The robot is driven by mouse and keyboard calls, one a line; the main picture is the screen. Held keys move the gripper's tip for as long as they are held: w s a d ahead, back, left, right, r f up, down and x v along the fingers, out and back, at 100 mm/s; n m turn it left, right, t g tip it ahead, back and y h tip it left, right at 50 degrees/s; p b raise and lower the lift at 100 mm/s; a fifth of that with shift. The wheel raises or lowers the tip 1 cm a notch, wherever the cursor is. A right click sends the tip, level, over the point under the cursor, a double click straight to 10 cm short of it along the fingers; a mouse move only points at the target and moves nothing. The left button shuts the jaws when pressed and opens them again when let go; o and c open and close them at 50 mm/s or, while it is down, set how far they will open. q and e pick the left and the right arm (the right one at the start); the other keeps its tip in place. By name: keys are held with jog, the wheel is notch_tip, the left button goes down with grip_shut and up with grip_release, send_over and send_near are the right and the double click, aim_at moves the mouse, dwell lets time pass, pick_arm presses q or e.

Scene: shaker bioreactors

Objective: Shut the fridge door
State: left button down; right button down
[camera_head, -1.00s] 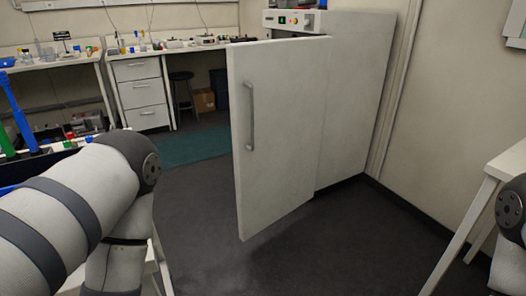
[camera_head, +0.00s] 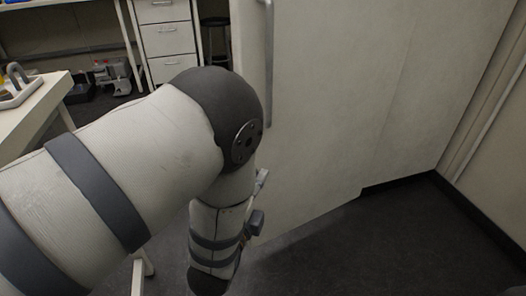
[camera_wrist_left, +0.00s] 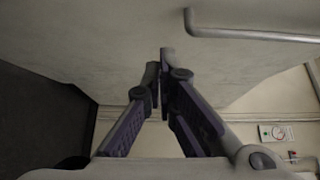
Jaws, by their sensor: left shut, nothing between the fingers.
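The fridge door (camera_head: 310,130) is a pale flat panel, standing open at an angle to the fridge body (camera_head: 440,80) in the head view. Its grey bar handle (camera_head: 269,65) runs upright near its free edge. In the left wrist view the door (camera_wrist_left: 120,45) fills the upper part, and the handle (camera_wrist_left: 250,34) is at the upper right. My left gripper (camera_wrist_left: 160,62) is shut and empty, its fingertips at the door surface, apart from the handle; contact cannot be told. In the head view my left arm hides most of the gripper. My right gripper is out of view.
A white bench (camera_head: 40,110) stands at the left, near my left arm. A white drawer unit (camera_head: 165,40) and a dark stool (camera_head: 215,30) are behind. Dark floor (camera_head: 400,245) is clear below and right of the door. A wall closes the right side.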

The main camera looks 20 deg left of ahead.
pick_arm(q)
jog(key=w+a+b, duration=0.1)
jog(key=w+a, duration=0.2)
jog(key=w, duration=1)
jog(key=shift+r+b, duration=0.35)
jog(key=shift+b, duration=0.05)
